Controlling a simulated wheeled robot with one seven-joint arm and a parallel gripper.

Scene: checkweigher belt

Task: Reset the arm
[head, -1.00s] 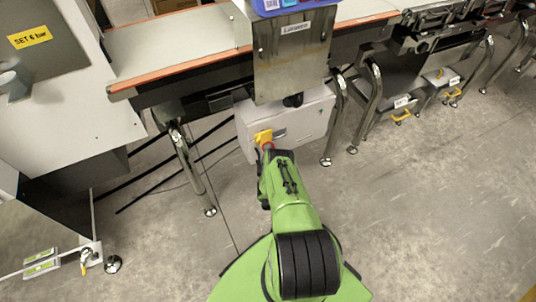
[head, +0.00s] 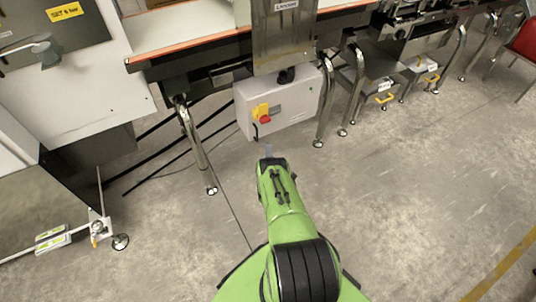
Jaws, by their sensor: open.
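My green arm reaches forward from the bottom middle of the head view. My gripper (head: 268,151) is at its far end, small and partly hidden by the wrist. It is open, with nothing seen in it. It is over the grey floor, just below a white control box in the picture and apart from it.
The white control box (head: 281,104) has a red knob on a yellow plate (head: 262,113). It hangs under the conveyor belt (head: 180,28). Metal legs (head: 196,150) stand left and right. A grey cabinet (head: 60,85) is at left, a red chair (head: 524,42) far right. The floor (head: 420,190) at right is clear.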

